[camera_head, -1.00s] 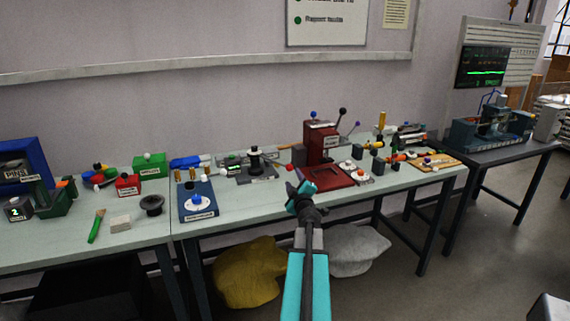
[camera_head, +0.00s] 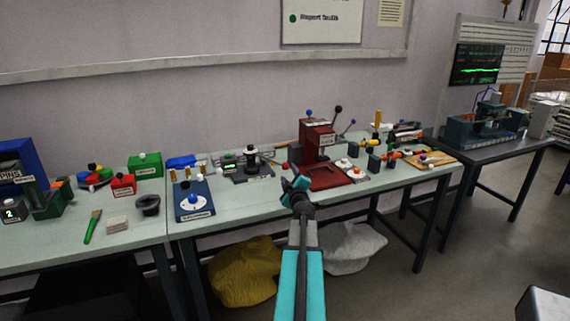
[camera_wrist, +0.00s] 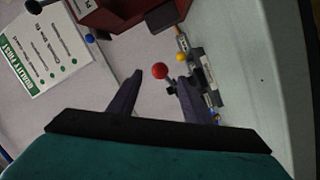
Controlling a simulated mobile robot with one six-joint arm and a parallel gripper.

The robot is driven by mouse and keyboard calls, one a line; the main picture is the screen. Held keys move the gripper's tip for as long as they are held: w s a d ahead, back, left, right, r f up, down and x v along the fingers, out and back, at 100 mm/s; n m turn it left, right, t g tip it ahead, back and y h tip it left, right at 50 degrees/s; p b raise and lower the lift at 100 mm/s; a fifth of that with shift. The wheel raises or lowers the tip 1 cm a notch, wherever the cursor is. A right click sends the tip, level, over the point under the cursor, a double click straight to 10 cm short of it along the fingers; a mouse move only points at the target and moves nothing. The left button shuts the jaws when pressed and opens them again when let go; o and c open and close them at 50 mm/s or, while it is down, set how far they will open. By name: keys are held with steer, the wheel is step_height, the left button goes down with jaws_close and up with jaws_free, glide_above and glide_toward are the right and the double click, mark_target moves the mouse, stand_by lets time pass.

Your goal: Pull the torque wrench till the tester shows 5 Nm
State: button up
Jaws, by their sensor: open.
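What looks like the tester is a dark unit (camera_head: 253,174) with a black post and a small green display (camera_head: 230,166), on the bench left of the red press. The display's figures are too small to read. I cannot pick out the torque wrench with certainty; a thin bar seems to run right from the post. My gripper (camera_head: 297,184) is in front of the bench's front edge, before the red press, apart from the tester. In the wrist view my gripper (camera_wrist: 158,77) is open and empty; a red ball (camera_wrist: 160,71) appears between the fingertips, its distance unclear.
The red press (camera_head: 318,140) with levers stands right of the tester. A blue block (camera_head: 194,203) with a white dial lies to the left. Several small parts crowd the bench's right end. Sacks (camera_head: 245,272) lie under the bench.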

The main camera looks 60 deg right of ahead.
steer(key=x, duration=1.1)
stand_by(0.5)
steer(key=shift+d, duration=0.1)
steer(key=shift+c, duration=0.3)
steer(key=shift+w, duration=0.1)
jaws_close()
